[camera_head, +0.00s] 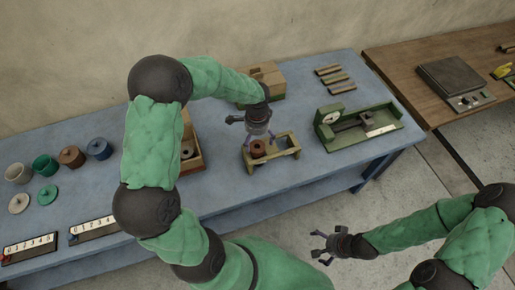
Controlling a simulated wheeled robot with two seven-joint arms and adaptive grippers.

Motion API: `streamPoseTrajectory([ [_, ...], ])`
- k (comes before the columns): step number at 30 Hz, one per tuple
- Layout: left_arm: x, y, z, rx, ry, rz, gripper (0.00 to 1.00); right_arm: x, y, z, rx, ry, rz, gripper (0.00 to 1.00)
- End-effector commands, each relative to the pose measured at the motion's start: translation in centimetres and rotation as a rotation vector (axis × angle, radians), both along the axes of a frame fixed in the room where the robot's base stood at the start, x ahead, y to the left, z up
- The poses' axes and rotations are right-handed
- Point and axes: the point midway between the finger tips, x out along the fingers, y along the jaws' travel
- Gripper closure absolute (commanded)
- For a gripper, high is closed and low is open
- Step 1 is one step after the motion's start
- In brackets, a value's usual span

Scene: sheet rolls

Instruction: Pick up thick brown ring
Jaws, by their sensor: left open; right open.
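A thick brown ring (257,150) sits in the left part of a small wooden frame (285,141) on the blue table. My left gripper (259,138) points down right above the ring, its fingers open and spread near the ring's sides. Whether the fingers touch the ring I cannot tell. My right gripper (322,247) is open and empty, held low in front of the table over the floor.
A wooden box (196,160) with a grey ring inside stands left of the frame, partly behind my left arm. A green device with a dial (357,123) stands to the right. Pots (45,167) and number strips (93,229) lie at the left. A scale (455,80) stands on the brown table.

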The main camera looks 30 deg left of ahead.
Motion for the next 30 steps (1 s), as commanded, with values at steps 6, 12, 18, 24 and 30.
streamPoseTrajectory([
  [6, 0.0, 0.0, -1.5, 0.0, 0.0, 0.001, 0.12, 0.0, 0.0, -0.3, 0.0, -0.001, 0.0, 0.0],
  [12, 0.0, 0.0, -4.4, 0.0, 0.0, 0.0, 0.12, 0.0, 0.0, -0.9, 0.0, -0.001, 0.0, 0.0],
  [18, 0.0, 0.0, -5.4, -0.001, -0.002, 0.001, 0.12, 0.0, 0.0, -1.0, 0.0, -0.001, 0.0, 0.0],
  [24, 0.0, 0.0, -5.3, -0.001, -0.002, 0.001, 0.32, 0.0, 0.0, -1.0, 0.0, -0.001, 0.0, 0.0],
  [30, 0.0, 0.0, -5.3, 0.0, -0.001, 0.001, 0.75, 0.0, 0.0, -1.0, 0.0, -0.001, 0.0, 0.0],
])
